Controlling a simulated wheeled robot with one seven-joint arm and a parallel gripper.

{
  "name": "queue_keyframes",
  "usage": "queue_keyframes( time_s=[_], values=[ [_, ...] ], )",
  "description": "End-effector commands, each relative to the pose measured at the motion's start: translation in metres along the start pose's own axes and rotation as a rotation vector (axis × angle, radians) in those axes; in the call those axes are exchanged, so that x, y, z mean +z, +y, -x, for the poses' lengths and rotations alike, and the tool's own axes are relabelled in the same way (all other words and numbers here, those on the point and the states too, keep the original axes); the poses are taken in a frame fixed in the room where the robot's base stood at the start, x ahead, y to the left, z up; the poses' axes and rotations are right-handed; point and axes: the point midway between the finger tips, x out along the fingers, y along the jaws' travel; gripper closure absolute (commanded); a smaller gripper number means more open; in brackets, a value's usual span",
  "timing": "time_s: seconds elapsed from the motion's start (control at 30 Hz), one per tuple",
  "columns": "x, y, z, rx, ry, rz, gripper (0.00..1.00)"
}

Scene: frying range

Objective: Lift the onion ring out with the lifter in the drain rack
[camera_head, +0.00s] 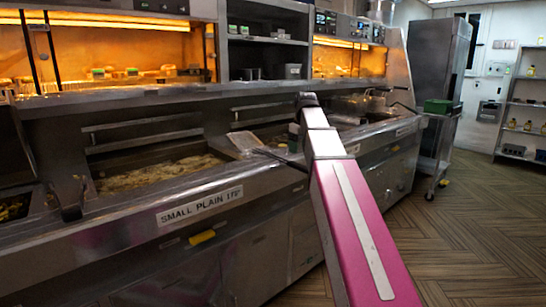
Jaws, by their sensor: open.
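A flat, pale mesh tool that looks like the lifter (245,142) lies tilted at the back of the range, just left of my arm. Its dark handle runs down to the right and passes behind my arm. A fryer vat with bubbling yellowish oil (160,172) is to its left. I cannot make out a single onion ring in it. I cannot pick out the drain rack with certainty. My pink and silver arm reaches up over the range front, and its forward end with my gripper is hidden behind the arm links.
The steel range front (170,215) carries a "SMALL PLAIN" label and a yellow tag (202,237). Wire baskets (362,103) stand right of my arm. Heated shelves (125,55) run above. A cart with a green box (438,106) stands at right. The wooden floor (470,225) there is clear.

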Motion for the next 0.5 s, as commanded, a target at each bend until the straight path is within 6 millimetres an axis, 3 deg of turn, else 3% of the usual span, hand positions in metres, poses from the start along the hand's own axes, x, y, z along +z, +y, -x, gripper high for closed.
queue_keyframes(
  time_s=[0.5],
  values=[
    [0.0, 0.0, -0.063, 0.0, -0.001, 0.0, 0.36]
  ],
)
